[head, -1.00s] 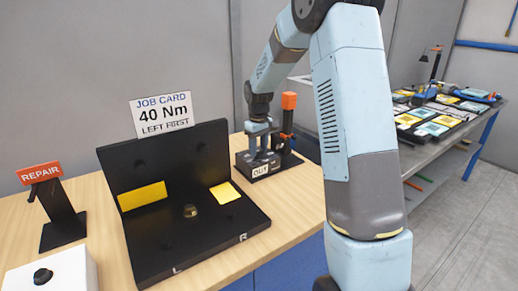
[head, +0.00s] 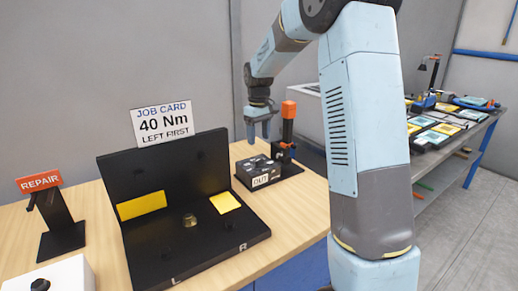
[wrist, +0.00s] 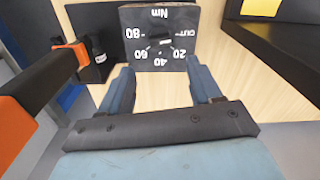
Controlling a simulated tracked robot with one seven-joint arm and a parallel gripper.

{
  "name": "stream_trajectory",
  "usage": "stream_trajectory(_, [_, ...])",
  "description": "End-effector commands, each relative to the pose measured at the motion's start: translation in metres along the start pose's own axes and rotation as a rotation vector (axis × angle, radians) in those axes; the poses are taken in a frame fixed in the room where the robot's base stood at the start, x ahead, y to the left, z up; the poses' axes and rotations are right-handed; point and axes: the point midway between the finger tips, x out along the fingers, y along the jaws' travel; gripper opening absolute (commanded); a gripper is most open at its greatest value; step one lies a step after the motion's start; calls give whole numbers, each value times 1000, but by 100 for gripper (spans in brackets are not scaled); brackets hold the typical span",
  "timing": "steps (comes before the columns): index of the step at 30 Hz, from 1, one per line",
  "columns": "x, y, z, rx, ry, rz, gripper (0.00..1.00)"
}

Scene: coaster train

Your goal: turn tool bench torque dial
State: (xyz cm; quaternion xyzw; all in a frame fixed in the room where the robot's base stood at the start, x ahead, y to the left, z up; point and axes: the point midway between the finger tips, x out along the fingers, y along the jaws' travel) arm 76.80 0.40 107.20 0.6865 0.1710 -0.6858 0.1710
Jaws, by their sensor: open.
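The torque dial box (wrist: 202,22), dark with white marks Nm, 80, 60, 40, 20 and OUT, is upside down at the top of the wrist view. Its small knob (wrist: 158,43) is amid the numbers with a pale mark beside it; I cannot tell which number it points to. In the head view the dial box (head: 243,182) sits on the bench, an OUT label on its front. My gripper (head: 258,126) is above it and apart from it. In the wrist view my gripper (wrist: 162,78) is open, with nothing between its fingers.
An orange-topped black tool (head: 288,125) stands close behind the dial box. A black two-panel stand (head: 185,252) with yellow pads is to its left, under a job card (head: 162,119) reading 40 Nm, left first. A repair sign (head: 40,181) is farther left. Bare wood (head: 290,208) lies in front.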

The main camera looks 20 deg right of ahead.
Motion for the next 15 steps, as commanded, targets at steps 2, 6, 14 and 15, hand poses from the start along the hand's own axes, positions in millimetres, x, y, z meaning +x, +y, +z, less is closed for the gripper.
stream_trajectory(2, [-15, 0, 0, 0, 2, 1, 64])
stream_trajectory(6, [-34, 1, -1, 0, 2, 1, 64])
stream_trajectory(14, [-49, 0, 0, 0, 0, 1, 64])
stream_trajectory(15, [-49, 0, 0, 0, 0, 0, 64])
